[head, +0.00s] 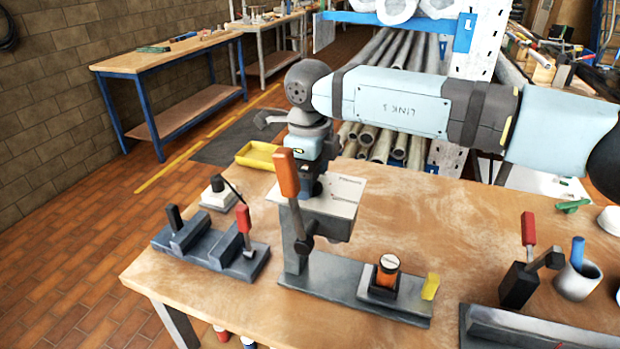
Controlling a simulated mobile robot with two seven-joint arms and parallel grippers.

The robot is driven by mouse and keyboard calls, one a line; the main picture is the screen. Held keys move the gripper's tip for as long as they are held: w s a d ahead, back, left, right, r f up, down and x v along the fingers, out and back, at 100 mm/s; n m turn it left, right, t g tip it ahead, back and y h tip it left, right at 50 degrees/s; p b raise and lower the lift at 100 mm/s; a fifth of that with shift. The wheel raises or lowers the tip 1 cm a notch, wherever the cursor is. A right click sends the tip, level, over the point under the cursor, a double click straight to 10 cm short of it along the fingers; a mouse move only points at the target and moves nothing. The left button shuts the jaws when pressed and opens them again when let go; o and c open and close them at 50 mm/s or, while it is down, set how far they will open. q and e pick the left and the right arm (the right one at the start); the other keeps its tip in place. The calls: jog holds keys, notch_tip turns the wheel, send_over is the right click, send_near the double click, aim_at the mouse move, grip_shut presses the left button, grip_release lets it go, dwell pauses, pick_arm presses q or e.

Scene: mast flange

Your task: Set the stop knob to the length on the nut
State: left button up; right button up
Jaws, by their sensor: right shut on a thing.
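My right gripper (313,186) points down at the top of the grey press head (338,208) and is shut on what appears to be the stop knob, a small dark part mostly hidden by the fingers. The press has a lever with an orange handle (286,172) on its left side. On its base plate (345,287), an orange part with a pale top (388,264), perhaps the nut, sits in a dark block. Any marking on it is too small to read. My left gripper is not in view.
A grey fixture with a red-handled lever (243,218) stands left of the press. Another red-handled clamp (528,228) and a white cup (578,280) are at the right. A yellow tray (256,156) lies behind. The bench (450,220) is clear between press and right clamp.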

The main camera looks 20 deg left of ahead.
jog(key=shift+n, duration=0.3)
jog(key=o, duration=0.9)
jog(key=shift+r, duration=0.1)
notch_tip(320, 180, up, 14)
jog(key=shift+f, duration=0.15)
